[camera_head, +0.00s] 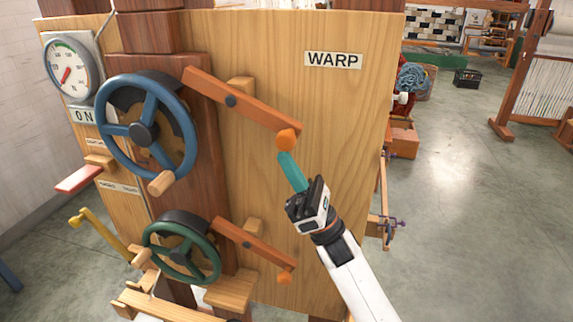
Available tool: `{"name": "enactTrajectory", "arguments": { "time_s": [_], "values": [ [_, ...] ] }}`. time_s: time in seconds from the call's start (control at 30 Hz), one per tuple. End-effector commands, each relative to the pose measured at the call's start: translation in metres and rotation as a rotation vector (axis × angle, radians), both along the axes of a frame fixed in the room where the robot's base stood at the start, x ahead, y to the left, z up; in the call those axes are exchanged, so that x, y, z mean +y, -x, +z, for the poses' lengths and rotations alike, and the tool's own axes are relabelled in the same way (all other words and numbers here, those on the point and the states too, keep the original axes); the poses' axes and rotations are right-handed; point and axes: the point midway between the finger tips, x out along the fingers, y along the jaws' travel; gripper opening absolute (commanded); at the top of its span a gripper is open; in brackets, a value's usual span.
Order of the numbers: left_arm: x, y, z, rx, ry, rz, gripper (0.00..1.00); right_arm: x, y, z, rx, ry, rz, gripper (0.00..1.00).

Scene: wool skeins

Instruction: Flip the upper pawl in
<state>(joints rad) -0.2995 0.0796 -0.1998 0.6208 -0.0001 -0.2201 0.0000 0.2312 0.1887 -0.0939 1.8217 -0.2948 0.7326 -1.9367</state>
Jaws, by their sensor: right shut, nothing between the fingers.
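The upper pawl (255,110) is a reddish wooden bar on a dark pivot, slanting down to the right across the wooden panel. Its left end lies by the upper right rim of the blue handwheel (147,132); I cannot tell whether it touches the dark toothed wheel behind. An orange knob (286,139) is at its lower right end. My right gripper (285,157) is shut, its teal fingers pointing up just below the knob. Whether they touch it is unclear. A similar lower pawl (252,241) sits by the green handwheel (182,251). My left gripper is not in view.
The wooden panel (345,130) carries a WARP label (333,60). A dial gauge (70,68) and an ON sign (83,115) are at left. A red lever (79,179) and yellow crank (100,233) stick out below. Open floor lies to the right.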

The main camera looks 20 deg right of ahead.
Motion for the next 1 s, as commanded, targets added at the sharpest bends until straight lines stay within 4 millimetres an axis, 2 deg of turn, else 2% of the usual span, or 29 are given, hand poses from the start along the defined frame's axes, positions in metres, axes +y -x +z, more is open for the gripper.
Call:
{"name": "enactTrajectory", "arguments": {
  "time_s": [0.4, 0.6, 1.0],
  "values": [
    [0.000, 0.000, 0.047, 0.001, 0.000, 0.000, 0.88, -0.016, 0.012, 0.039, 0.130, 0.205, -0.003, 0.00],
    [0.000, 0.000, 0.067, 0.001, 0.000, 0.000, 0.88, -0.021, 0.015, 0.052, 0.195, 0.296, -0.001, 0.00],
    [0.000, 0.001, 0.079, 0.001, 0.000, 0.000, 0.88, -0.024, 0.016, 0.061, 0.246, 0.365, -0.001, 0.00]
  ]
}}
